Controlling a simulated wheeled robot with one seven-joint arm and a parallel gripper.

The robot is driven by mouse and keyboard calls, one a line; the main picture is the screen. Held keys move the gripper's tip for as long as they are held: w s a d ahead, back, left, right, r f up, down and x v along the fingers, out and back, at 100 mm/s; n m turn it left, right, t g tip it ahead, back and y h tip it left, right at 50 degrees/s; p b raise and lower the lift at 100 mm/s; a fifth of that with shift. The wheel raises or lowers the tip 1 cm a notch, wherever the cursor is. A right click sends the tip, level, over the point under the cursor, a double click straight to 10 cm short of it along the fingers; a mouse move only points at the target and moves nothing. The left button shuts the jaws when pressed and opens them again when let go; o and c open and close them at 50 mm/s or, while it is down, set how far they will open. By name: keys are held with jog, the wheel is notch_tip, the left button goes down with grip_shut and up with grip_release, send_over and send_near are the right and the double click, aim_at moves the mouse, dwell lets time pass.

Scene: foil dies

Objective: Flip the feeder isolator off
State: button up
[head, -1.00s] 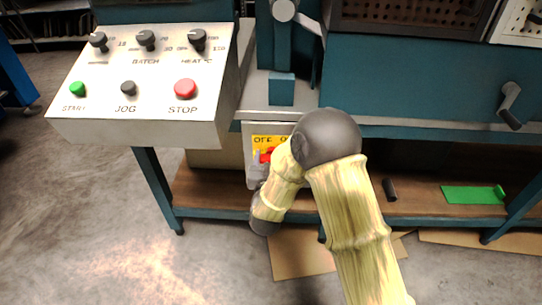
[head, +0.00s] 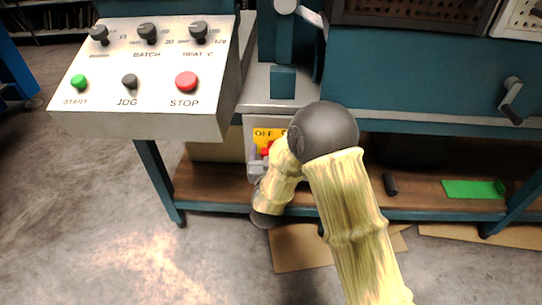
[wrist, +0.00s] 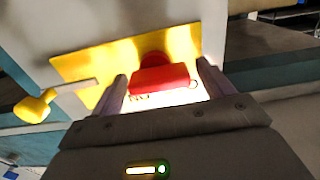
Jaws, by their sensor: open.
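The feeder isolator is a red handle (head: 267,150) on a yellow plate (head: 268,134), on the front of a grey box under the control console. Lettering reading OFF shows at the plate's upper left; my arm covers its right side. In the wrist view the red handle (wrist: 160,79) lies between the fingers of my gripper (wrist: 162,88), with the yellow plate (wrist: 85,66) behind it. My gripper is open, one finger on each side of the handle. I cannot tell whether either finger touches it. In the head view my gripper (head: 256,166) is small and partly hidden by my wrist.
The sloped control console (head: 150,118), with green START, black JOG and red STOP buttons, overhangs at upper left. A yellow knob with a metal rod (wrist: 35,105) is left of the plate in the wrist view. A wooden shelf (head: 430,200) holds a green piece (head: 473,189).

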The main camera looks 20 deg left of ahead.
jog(key=p+v, duration=0.3)
jog(key=v, duration=1.4)
jog(key=shift+s, duration=0.2)
